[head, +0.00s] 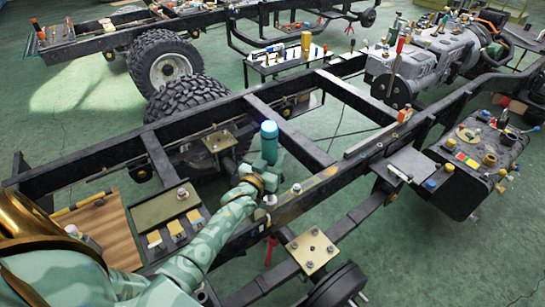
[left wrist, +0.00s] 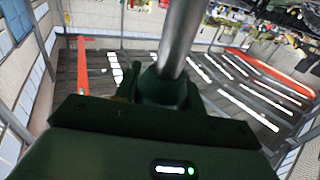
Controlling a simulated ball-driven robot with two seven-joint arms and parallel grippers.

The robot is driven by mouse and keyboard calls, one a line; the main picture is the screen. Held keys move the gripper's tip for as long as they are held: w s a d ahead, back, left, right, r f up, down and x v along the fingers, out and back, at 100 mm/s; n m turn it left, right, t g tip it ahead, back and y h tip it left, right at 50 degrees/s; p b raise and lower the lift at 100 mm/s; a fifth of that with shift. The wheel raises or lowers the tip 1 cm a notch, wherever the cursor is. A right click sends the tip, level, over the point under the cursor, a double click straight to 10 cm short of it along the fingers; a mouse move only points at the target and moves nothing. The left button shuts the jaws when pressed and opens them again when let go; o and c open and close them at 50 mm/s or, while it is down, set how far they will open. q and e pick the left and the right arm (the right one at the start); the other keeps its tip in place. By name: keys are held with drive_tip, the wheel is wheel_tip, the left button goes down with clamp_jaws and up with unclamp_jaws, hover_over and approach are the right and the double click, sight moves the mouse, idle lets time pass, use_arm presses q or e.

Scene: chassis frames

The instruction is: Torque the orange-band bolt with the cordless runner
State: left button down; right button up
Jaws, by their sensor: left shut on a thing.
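My left arm reaches in from the lower left of the head view, and my left gripper (head: 264,172) is over the near frame rail. It is shut on an upright teal tool, apparently the cordless runner (head: 269,143); the fingers are hard to make out. In the left wrist view a grey metal shaft (left wrist: 181,40) rises past the dark gripper body. A silver bolt head (head: 296,188) stands on the rail just right of the gripper. I cannot make out an orange band on it. My right gripper is not in view.
The black chassis frame (head: 330,180) crosses the view. A tray of small parts (head: 170,212) lies at left by my arm. A plate with bolts (head: 312,250) is below the rail. A tool bench (head: 285,65), wheels (head: 168,68) and an engine (head: 440,50) stand farther back.

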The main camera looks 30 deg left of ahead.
use_arm(q)
drive_tip(key=shift+s+f+p, duration=0.1)
drive_tip(key=shift+f+p, duration=0.1)
drive_tip(key=shift+p, duration=0.15)
idle(0.7)
drive_tip(key=shift+r, duration=0.1)
drive_tip(key=shift+r+p, duration=1.55)
drive_tip(key=shift+r, duration=0.15)
wheel_tip(320, 180, up, 5)
drive_tip(key=p, duration=0.5)
drive_tip(key=shift+r, duration=0.1)
